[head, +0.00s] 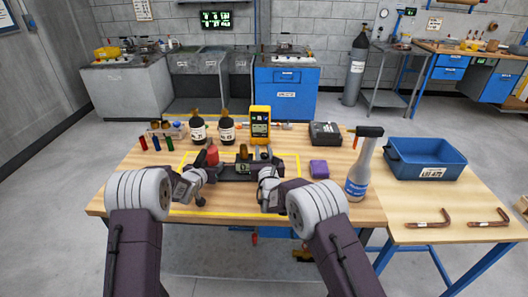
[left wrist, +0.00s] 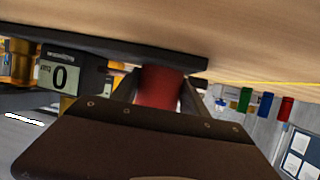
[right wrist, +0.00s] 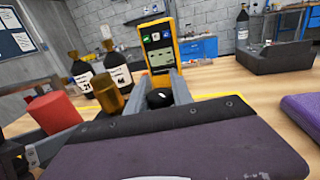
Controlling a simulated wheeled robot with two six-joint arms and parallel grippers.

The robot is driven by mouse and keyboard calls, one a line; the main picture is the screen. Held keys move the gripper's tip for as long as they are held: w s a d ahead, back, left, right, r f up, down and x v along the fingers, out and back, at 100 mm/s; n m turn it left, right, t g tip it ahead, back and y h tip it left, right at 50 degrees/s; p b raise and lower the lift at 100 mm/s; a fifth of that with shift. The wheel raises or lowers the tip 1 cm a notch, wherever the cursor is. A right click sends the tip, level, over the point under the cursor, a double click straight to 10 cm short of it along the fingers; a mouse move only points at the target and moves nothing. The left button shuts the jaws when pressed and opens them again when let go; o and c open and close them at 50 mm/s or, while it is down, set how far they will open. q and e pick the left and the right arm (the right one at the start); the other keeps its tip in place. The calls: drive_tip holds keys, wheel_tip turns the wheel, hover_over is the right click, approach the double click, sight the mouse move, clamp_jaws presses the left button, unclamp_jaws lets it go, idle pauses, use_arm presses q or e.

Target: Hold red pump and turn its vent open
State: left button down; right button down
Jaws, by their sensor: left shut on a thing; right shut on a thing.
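The red pump (head: 212,156) stands on a dark base in the middle of the bench; it also shows in the right wrist view (right wrist: 54,110). My left gripper (head: 207,170) is shut on its red body, seen between the fingers in the left wrist view (left wrist: 162,84). My right gripper (head: 261,172) is shut on a small black knob (right wrist: 158,97), which I take to be the vent. A brass cylinder (right wrist: 107,92) stands beside the knob. A plate marked 0 (left wrist: 61,77) sits on the assembly. The knob's turn angle is not clear.
A yellow meter (head: 260,124) and two dark bottles (head: 212,132) stand behind the assembly. Yellow tape bounds the work area.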

idle(0.3)
drive_tip(key=c, duration=1.1)
unclamp_jaws()
drive_tip(key=shift+s, duration=0.1)
drive_tip(key=s, duration=0.3)
drive_tip(key=s+d, duration=0.1)
drive_tip(key=s, duration=0.6)
drive_tip(key=shift+s+d, duration=0.2)
drive_tip(key=shift+s, duration=0.2)
drive_tip(key=shift+s+d, duration=0.1)
drive_tip(key=shift+s, duration=0.35)
drive_tip(key=shift+d, duration=0.1)
